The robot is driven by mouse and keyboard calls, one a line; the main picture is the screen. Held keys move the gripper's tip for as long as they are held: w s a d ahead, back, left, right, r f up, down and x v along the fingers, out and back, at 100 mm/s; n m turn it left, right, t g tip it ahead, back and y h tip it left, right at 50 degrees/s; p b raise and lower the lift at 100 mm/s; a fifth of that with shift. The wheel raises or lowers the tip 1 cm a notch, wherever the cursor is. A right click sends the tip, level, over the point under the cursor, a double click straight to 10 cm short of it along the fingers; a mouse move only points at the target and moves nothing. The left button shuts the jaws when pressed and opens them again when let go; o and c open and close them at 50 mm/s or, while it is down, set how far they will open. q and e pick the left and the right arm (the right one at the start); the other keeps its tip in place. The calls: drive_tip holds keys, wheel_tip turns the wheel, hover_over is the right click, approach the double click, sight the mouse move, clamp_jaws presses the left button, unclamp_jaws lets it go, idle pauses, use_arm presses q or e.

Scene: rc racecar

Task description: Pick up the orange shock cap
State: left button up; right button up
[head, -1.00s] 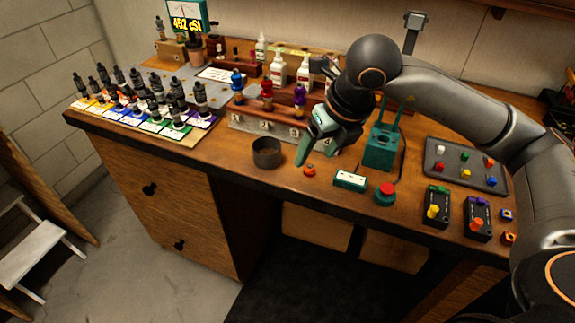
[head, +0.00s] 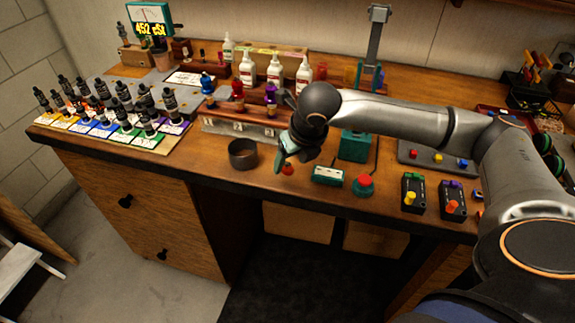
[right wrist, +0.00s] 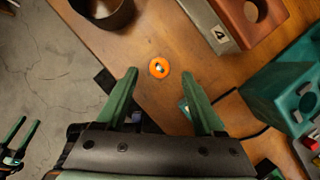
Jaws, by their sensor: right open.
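The orange shock cap (head: 288,170) is a small orange ring lying on the wooden bench near its front edge. In the right wrist view the cap (right wrist: 159,67) shows a pale and dark centre, just beyond the fingertips and between their lines. My right gripper (head: 285,160) is open and empty, pointing down above the cap and partly covering it in the head view. Its two green fingers (right wrist: 160,76) stand to either side in the right wrist view. My left gripper (right wrist: 20,136) shows small at the lower left there, fingers apart, away from the bench.
A dark round cup (head: 243,154) stands left of the cap. The bottle stand (head: 225,127) is behind it. A teal block (head: 355,146), a small meter box (head: 328,175) and a red-topped button (head: 364,184) are to the right. Bare wood surrounds the cap.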

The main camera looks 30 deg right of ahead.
drive_tip(key=shift+x, duration=0.95)
clamp_jaws()
